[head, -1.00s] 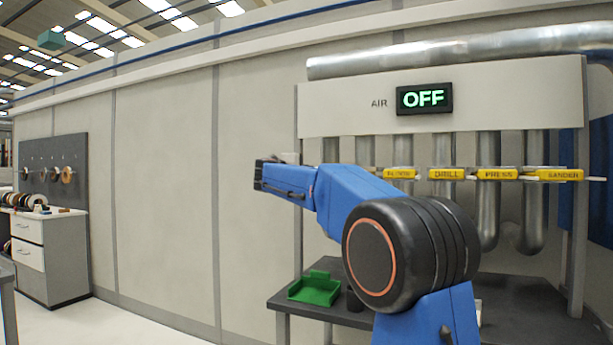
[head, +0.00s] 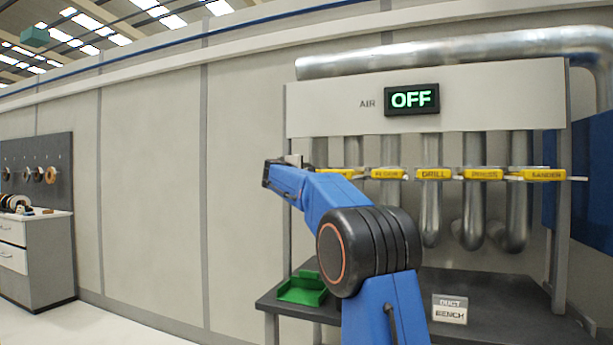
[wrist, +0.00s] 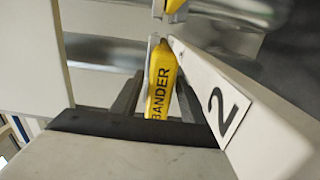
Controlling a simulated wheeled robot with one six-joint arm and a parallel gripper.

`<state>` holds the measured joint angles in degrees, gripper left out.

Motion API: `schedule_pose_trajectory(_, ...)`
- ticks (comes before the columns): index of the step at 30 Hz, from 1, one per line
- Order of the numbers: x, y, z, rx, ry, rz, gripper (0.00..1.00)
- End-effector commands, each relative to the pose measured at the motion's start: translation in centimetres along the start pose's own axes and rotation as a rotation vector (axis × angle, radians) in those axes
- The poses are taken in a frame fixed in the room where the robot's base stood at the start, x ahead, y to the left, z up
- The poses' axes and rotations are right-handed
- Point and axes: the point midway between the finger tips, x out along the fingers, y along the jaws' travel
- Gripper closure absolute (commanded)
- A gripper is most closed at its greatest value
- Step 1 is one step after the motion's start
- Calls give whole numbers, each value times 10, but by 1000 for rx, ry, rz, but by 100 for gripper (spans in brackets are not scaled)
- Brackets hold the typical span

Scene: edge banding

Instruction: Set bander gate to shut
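In the head view my gripper (head: 292,160) is at the left end of the row of yellow handles, mostly hidden behind my wrist. The bander handle cannot be made out there.
Other yellow handles, including DRILL (head: 433,174), PRESS (head: 483,174) and SANDER (head: 544,174), line the pipes to the right. The AIR display (head: 412,99) reads OFF. A white plate with a 2 (wrist: 225,105) is close to my gripper. Below is a dark bench (head: 510,297) with a green tray (head: 303,290).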

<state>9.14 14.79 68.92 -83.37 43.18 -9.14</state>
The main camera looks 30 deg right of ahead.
Motion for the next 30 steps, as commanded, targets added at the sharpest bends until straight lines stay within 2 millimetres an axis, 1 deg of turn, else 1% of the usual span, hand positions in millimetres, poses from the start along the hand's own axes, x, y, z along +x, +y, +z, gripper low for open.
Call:
schedule_pose_trajectory(9,-2,0,0,0,-1,-1,56)
schedule_pose_trajectory(11,-4,0,0,0,-1,-1,56)
schedule_pose_trajectory(14,-14,0,0,1,0,-1,56)
schedule_pose_trajectory(17,-29,0,0,-1,1,-1,56)
schedule_pose_trajectory(30,-117,0,0,1,2,-1,56)
